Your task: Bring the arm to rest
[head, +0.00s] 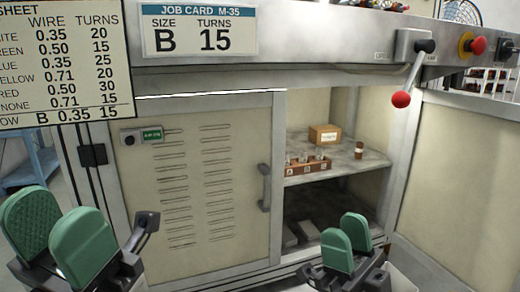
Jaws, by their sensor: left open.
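My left gripper (58,235) is at the lower left, in front of the cabinet's closed left door. Its two green-padded fingers are apart, with nothing seen between them. My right gripper (347,241) is low and right of centre, in front of the open cabinet bay. Its two green pads stand apart, one partly behind the other, and I see nothing held. Both grippers are clear of the cabinet shelf, as far as this view shows.
The vented left door (235,195) is closed; the right door (460,190) stands open. The shelf (340,166) holds a cardboard box (324,135), a brown rack (308,166) and a small brown item (359,150). A red-knobbed lever (401,99) hangs above. The job card (198,30) reads B, 15.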

